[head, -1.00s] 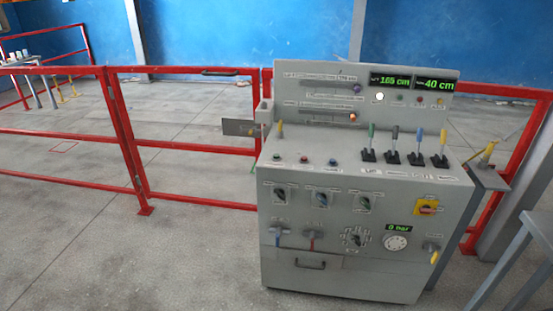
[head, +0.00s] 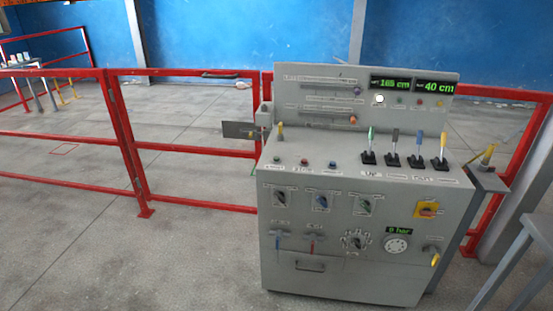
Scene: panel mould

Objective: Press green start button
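The grey control console (head: 345,268) stands in the middle right of the head view. Three small push buttons sit in a row on the left of its sloped top. The left one looks green (head: 277,159), the middle one red (head: 304,162) and the right one blue (head: 332,164). Their labels are too small to read surely. A small greenish lamp or button (head: 399,100) is also on the upright back panel, beside a lit white one (head: 380,99). Neither of my grippers is in view.
Several coloured levers (head: 394,147) stand on the console's right top. Its front carries knobs, a gauge (head: 397,244) and a yellow-plated switch (head: 427,209). A red railing (head: 190,145) runs behind. A grey table (head: 537,235) stands at right. Floor at left is clear.

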